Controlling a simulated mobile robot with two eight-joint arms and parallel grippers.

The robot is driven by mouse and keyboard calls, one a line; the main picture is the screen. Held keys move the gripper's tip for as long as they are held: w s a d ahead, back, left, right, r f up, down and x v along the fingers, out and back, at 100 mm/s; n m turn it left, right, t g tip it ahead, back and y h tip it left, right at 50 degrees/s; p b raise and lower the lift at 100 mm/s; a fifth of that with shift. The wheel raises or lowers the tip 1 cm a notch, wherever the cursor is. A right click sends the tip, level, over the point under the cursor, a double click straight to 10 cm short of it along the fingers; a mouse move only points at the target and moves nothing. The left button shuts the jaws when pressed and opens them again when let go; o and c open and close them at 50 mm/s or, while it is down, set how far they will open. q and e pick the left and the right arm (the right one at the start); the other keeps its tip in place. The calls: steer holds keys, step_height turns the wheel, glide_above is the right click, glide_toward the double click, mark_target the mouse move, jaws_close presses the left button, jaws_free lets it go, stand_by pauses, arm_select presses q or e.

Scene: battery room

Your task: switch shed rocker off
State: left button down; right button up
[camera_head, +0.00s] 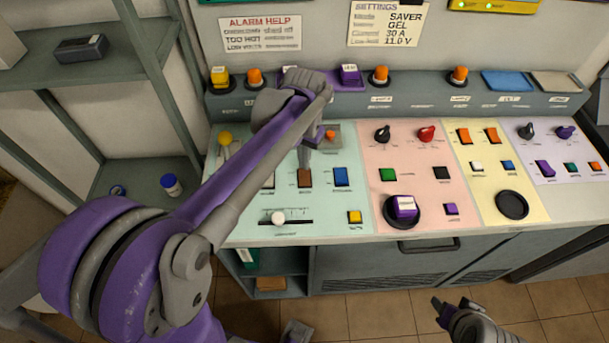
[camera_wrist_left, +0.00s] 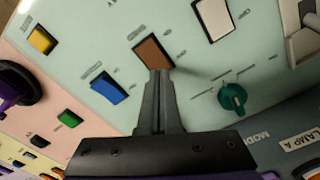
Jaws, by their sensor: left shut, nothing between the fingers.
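Several rocker switches sit on the pale green panel (camera_head: 345,215); their labels are too small to read, so I cannot tell which is the shed rocker. A brown rocker (camera_head: 305,178) lies between a pale rocker and a blue rocker (camera_head: 341,177). My left gripper (camera_head: 304,163) points down, shut and empty, with its tips at the brown rocker. In the left wrist view the tips (camera_wrist_left: 158,74) meet the near edge of the brown rocker (camera_wrist_left: 153,51); I cannot tell if they touch it. My right gripper (camera_head: 456,305) is low in front of the console, its jaws unclear.
Close by are a white slider knob (camera_head: 278,217), a yellow button (camera_head: 354,216) and a green knob (camera_wrist_left: 232,98). Pink, yellow and lilac panels with more controls lie to the right. A shelf (camera_head: 85,75) stands at left.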

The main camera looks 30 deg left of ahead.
mark_target(304, 171)
arm_select(q)
steer(key=shift+f+b, duration=0.6)
steer(key=shift+f, duration=0.35)
arm_select(e)
steer(key=shift+s+f, duration=0.2)
steer(key=shift+f, duration=0.5)
arm_select(q)
steer(key=shift+r, duration=0.1)
arm_select(e)
steer(key=shift+r, duration=0.1)
arm_select(q)
steer(key=shift+r+p, duration=2.05)
steer(key=shift+r, duration=1.4)
arm_select(e)
steer(key=r, duration=0.1)
steer(key=w+r, duration=0.1)
steer(key=r, duration=0.1)
steer(key=w+r, duration=0.1)
steer(key=r, duration=0.1)
steer(key=shift+r, duration=0.1)
steer(key=shift+s, duration=0.15)
arm_select(q)
steer(key=shift+s, duration=0.1)
